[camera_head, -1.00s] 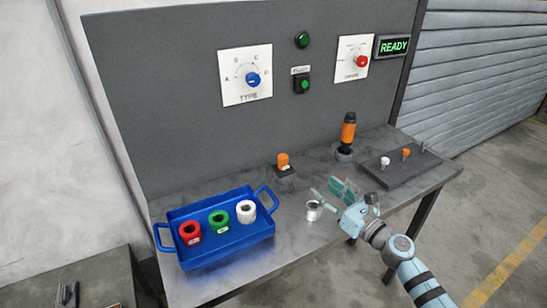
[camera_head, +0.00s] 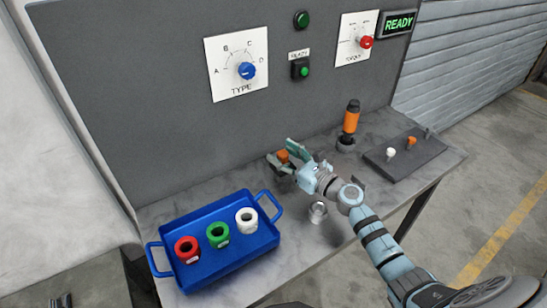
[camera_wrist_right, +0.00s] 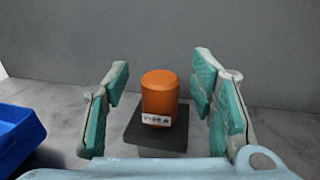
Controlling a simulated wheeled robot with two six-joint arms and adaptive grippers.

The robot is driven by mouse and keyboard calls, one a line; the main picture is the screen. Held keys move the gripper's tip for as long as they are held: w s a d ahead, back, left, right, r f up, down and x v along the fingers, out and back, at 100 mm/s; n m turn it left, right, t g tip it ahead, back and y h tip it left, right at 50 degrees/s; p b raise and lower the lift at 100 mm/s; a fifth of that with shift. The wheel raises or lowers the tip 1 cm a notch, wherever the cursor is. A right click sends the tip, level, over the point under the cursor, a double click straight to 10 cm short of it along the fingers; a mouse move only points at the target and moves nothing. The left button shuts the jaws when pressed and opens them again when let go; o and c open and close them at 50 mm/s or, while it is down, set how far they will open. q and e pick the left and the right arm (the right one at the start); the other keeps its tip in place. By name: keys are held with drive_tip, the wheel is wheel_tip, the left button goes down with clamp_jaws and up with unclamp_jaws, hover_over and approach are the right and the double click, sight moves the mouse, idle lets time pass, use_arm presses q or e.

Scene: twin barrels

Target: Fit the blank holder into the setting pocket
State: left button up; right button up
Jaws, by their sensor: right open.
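An orange cylinder (camera_wrist_right: 160,95) with a small white label, probably the blank holder, stands upright on a dark square block in the right wrist view. In the head view it (camera_head: 283,155) is partly hidden by my right gripper (camera_head: 287,161). That gripper is open, with its green-padded fingers (camera_wrist_right: 160,104) on either side of the cylinder and gaps showing on both sides. A small silver round cup (camera_head: 318,211) stands on the table below the right wrist; I cannot tell whether it is the setting pocket. My left gripper is not in view.
An orange-and-black tool (camera_head: 350,124) stands at the back. A dark block (camera_head: 414,157) with pegs is at the right. The back panel rises close behind.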

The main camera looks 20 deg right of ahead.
drive_tip(key=shift+w+f, duration=0.4)
drive_tip(key=shift+w, duration=0.15)
drive_tip(key=shift+s+a+r, duration=0.15)
drive_tip(key=shift+s+r, duration=0.15)
drive_tip(key=shift+s, duration=0.05)
drive_tip(key=c, duration=1.2)
drive_tip(key=shift+w, duration=0.15)
clamp_jaws()
